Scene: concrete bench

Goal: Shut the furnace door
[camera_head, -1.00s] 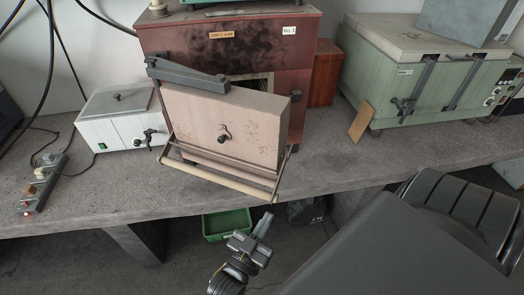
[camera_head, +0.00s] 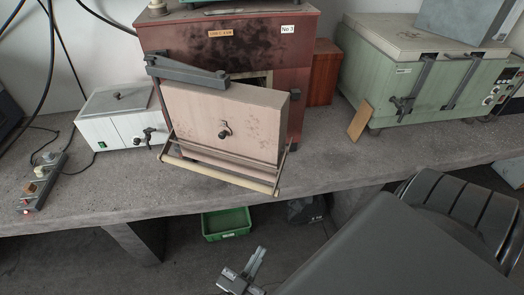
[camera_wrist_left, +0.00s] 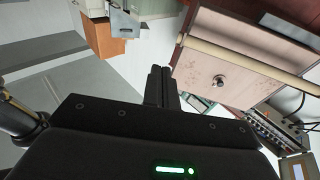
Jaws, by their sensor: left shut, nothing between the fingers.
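The furnace (camera_head: 180,40) is a dark red box on the bench, labelled No 3. Its pale pink door (camera_head: 190,115) stands ajar, hung from a grey arm (camera_head: 185,70) at the upper left. A gap of the opening (camera_head: 265,77) shows above the door's right part. The door has a dark knob (camera_head: 224,131) and a pale bar (camera_head: 215,176) across its lower front. In the left wrist view the door (camera_wrist_left: 245,62) is at the upper right. My left gripper (camera_head: 260,251) is shut and empty, below and in front of the bench edge, apart from the door. My right gripper is not seen.
A small white box unit (camera_head: 115,125) stands left of the furnace. A green furnace (camera_head: 420,85) and a leaning wooden board (camera_head: 360,121) stand to the right. A green tray (camera_head: 226,223) lies below the bench. The bench front right of the door is clear.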

